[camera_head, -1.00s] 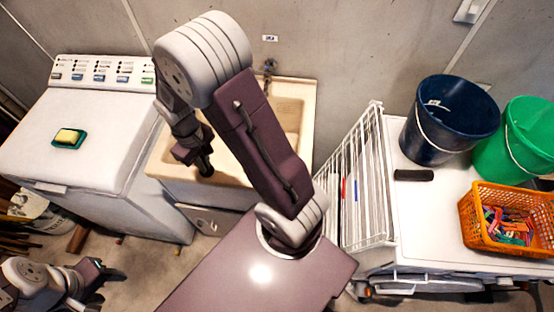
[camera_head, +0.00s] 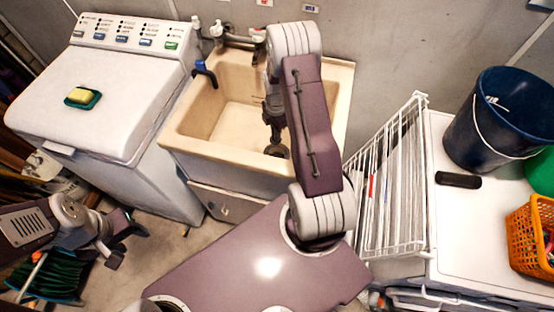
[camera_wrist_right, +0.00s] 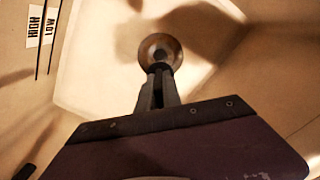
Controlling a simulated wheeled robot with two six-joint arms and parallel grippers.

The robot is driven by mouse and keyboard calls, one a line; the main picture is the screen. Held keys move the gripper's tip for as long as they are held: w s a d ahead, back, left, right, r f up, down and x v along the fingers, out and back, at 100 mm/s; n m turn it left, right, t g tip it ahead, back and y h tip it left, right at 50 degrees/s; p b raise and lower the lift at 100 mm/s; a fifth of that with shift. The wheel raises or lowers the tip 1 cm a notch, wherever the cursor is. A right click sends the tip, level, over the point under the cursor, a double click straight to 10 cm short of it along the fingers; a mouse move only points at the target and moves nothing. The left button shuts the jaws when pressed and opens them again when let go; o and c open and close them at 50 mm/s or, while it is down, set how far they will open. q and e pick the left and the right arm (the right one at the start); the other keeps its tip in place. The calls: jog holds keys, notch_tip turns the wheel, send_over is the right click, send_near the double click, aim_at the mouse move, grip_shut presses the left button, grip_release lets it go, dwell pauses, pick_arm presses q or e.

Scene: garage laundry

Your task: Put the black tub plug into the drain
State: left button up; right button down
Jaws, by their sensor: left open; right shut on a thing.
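The beige laundry sink (camera_head: 187,122) stands in the middle, its basin open at the top. My right gripper (camera_head: 273,138) points down over the basin and is shut on the tub plug (camera_head: 277,151), a dark round disc. In the right wrist view the plug (camera_wrist_right: 160,50) looks brownish and round at the closed fingertips (camera_wrist_right: 159,74). A small dark spot, possibly the drain (camera_wrist_right: 135,4), shows at the top edge of that view, beyond the plug. In the head view the drain is hidden. My left gripper (camera_head: 122,234) is open and empty, low at the left, away from the sink.
A white washing machine (camera_head: 110,100) with a yellow sponge (camera_head: 80,96) stands left of the sink. A tap (camera_head: 235,38) is at the sink's back. A white wire rack (camera_head: 385,185), blue bucket (camera_head: 495,120) and orange basket (camera_head: 535,235) are to the right.

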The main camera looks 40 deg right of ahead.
jog(key=shift+s+f, duration=0.15)
jog(key=shift+f, duration=0.15)
notch_tip(320, 180, down, 10)
jog(key=shift+d+r, duration=0.1)
jog(key=shift+r, duration=0.05)
jog(key=shift+f+b, duration=0.4)
jog(key=c, duration=1.5)
grip_release()
jog(key=shift+r, duration=0.1)
notch_tip(320, 180, up, 13)
jog(key=shift+f+p, duration=0.15)
jog(key=shift+p, duration=0.3)
